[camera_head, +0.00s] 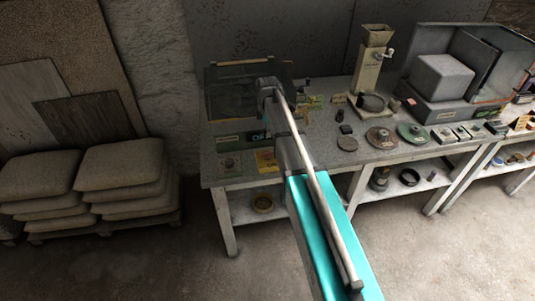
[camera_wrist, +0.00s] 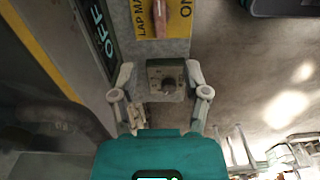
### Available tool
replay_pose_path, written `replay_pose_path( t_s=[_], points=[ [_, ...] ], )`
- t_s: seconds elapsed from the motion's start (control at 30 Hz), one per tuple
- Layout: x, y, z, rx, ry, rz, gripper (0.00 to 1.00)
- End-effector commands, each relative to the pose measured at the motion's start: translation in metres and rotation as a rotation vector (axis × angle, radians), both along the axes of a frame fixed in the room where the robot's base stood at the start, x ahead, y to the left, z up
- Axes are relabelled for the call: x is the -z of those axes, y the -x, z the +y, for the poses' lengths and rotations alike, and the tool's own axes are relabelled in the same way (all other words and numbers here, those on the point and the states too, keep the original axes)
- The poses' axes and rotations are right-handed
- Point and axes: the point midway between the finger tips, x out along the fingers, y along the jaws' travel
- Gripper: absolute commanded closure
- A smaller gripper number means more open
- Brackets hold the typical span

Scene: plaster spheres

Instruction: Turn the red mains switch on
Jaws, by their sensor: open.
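In the wrist view a dull red switch lever (camera_wrist: 159,17) lies on a yellow plate (camera_wrist: 139,20) lettered "LAP MA" and "ON"; the top of the picture cuts both off. My gripper (camera_wrist: 162,74) is open and empty, its two fingers spread on either side of a grey box with a round black knob (camera_wrist: 165,80). The lever is beyond the fingertips, apart from them. In the head view the yellow plate (camera_head: 266,161) shows on the front left of the bench, partly behind my arm; the lever cannot be made out there, nor can my fingers.
A dark panel lettered "OFF" (camera_wrist: 98,38) stands just left of the plate. The bench (camera_head: 345,158) carries a hopper machine (camera_head: 370,65), discs (camera_head: 381,137) and a large grey machine (camera_head: 445,80). Stacked sacks (camera_head: 120,165) stand left; the floor in front is clear.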

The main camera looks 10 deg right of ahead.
Motion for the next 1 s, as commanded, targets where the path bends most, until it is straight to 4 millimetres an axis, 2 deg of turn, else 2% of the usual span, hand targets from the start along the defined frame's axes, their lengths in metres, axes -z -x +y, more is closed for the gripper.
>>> replay_pose_path(
  t_s=[0.03,1.0],
  points=[
    [0.007,0.000,0.000,0.000,0.000,0.000,0.40],
    [0.080,0.000,0.000,0.000,0.000,0.000,0.40]
  ],
)
